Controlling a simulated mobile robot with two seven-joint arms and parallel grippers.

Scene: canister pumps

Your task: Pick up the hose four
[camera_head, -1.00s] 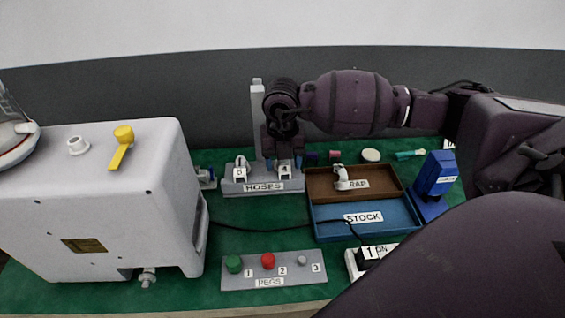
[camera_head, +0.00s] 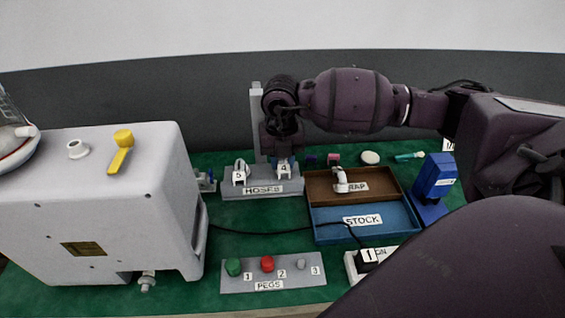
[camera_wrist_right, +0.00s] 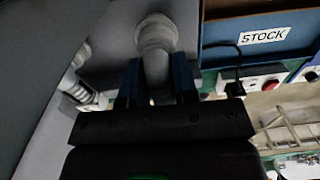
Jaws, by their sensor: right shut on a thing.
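Hose four (camera_head: 284,169), with a white "4" tag, is at the right side of the grey HOSES stand (camera_head: 262,191). My right gripper (camera_head: 283,157) comes down on it from above and is shut on it. In the right wrist view the grey hose (camera_wrist_right: 156,65) runs between the blue fingers of my right gripper (camera_wrist_right: 157,88). The tag sits slightly above the stand; the hose's lower end is hard to make out. My left gripper is not in view.
Hose five (camera_head: 240,173) stands close to the left on the same stand, in front of a tall grey post (camera_head: 256,110). A brown tray (camera_head: 375,180) and blue STOCK tray (camera_head: 400,220) lie to the right. The large white pump housing (camera_head: 90,220) is at left.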

